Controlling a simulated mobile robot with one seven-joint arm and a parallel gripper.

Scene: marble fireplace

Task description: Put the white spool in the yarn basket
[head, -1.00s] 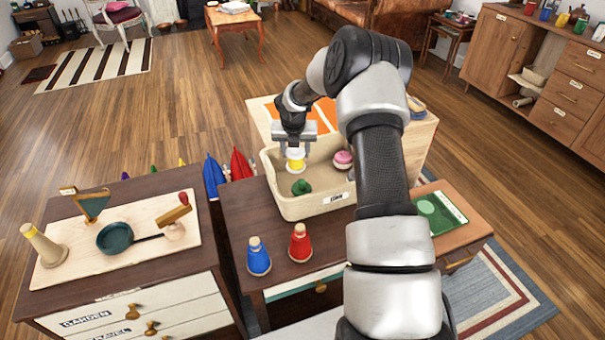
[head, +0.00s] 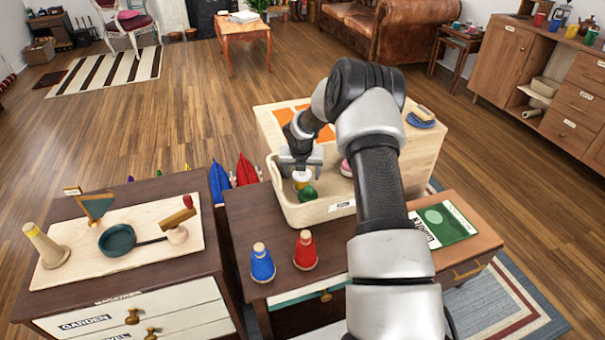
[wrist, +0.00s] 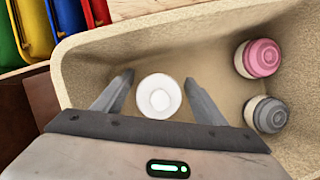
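A white spool (wrist: 159,96) with a round top is in the basket area, between my fingers. It also shows under my gripper in the head view (head: 301,176), with a yellowish part below the white. My gripper (wrist: 160,78) is open; both fingers stand beside the spool with a gap on each side. In the head view my gripper (head: 301,170) is low over the cream basket (head: 318,212), which has a label on its front. Whether the spool rests on the basket floor or on something yellow, I cannot tell.
A pink spool (wrist: 261,58) and a grey spool (wrist: 268,114) stand at the basket's right end. A green item (head: 308,193) lies near its front. Blue (head: 262,263) and red (head: 305,250) pegs stand on the cabinet before it. A booklet (head: 443,223) lies to the right.

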